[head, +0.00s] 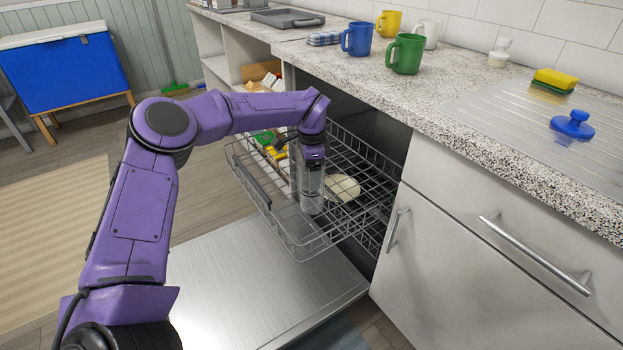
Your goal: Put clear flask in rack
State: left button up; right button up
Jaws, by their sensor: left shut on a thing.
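My left gripper (310,180) points down into the wire rack (300,245), which is pulled out of the dishwasher. It is shut on the clear flask (311,204), which looks like a pale see-through cylinder just below the fingers. The flask is upright and within the rack's outline. The fingers and the rack wires partly hide it, and I cannot tell whether its base touches the rack floor. My right gripper is not in view.
A pale round dish (342,188) lies in the rack, right of the flask. The open dishwasher door (265,285) lies below. Blue (357,38) and green mugs (405,54) stand on the counter (460,60).

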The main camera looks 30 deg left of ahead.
pick_arm(q)
notch_tip(320, 180, down, 2)
jog(key=shift+f, duration=0.25)
jog(key=o, duration=1.4)
jog(key=shift+c, duration=0.2)
notch_tip(320, 180, up, 12)
jog(key=p, duration=0.1)
jog(key=shift+r, duration=0.2)
